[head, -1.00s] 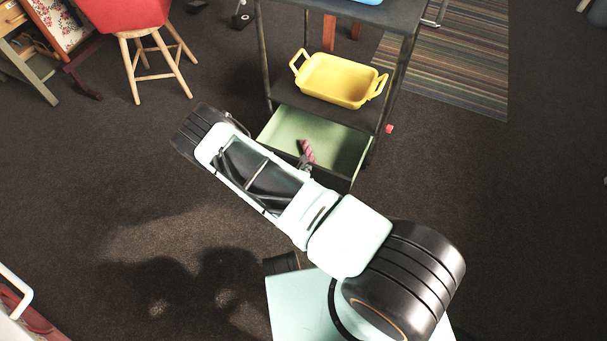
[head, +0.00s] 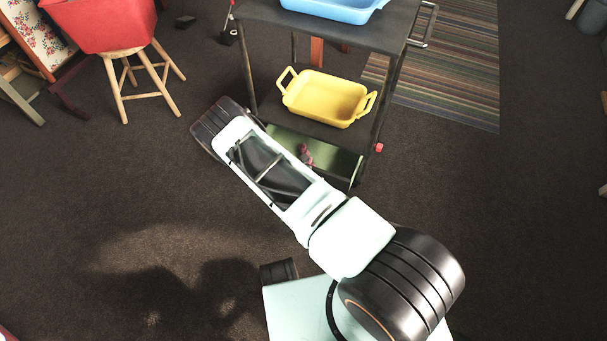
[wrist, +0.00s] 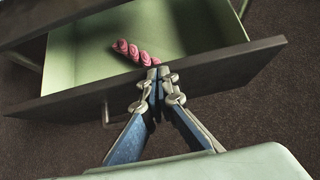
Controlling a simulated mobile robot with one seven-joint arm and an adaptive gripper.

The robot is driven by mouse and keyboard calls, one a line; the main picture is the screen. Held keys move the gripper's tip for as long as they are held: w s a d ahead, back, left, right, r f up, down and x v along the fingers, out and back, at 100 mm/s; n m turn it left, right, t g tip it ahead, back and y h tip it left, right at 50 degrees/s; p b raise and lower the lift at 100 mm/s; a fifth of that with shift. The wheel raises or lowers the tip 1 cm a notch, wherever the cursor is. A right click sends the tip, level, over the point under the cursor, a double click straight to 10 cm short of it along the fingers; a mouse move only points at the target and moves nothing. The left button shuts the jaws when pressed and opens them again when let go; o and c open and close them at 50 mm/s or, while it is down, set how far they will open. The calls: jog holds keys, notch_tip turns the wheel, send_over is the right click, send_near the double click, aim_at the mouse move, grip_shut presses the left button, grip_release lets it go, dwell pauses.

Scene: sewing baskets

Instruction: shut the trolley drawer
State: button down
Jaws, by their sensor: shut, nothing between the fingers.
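The trolley (head: 252,70) is a dark frame with shelves, upper middle in the head view. Its low drawer (head: 343,163) is part open, with a pale green inside; my arm covers part of it. In the wrist view the drawer (wrist: 85,65) shows its green floor and dark front panel (wrist: 220,63). A pink twisted skein (wrist: 135,52) lies inside, and also shows in the head view (head: 306,153). My gripper (wrist: 154,74) is shut and empty, its fingertips overlapping the front panel's middle in the picture. I cannot tell whether they touch it. My arm hides the gripper in the head view.
A yellow two-handled tray (head: 325,98) sits on the shelf above the drawer. A blue tray (head: 335,10) is on the top shelf. A red seat on wooden legs (head: 105,35) stands at the upper left. A striped rug (head: 450,60) lies behind. Dark floor at left is clear.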

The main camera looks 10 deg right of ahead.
jog(key=w+d+b, duration=0.1)
jog(key=w+d, duration=0.3)
jog(key=w, duration=0.2)
jog(key=shift+w+d+b, duration=0.25)
jog(key=shift+d+b, duration=0.1)
jog(key=shift+d, duration=0.05)
jog(key=shift+s+a, duration=0.1)
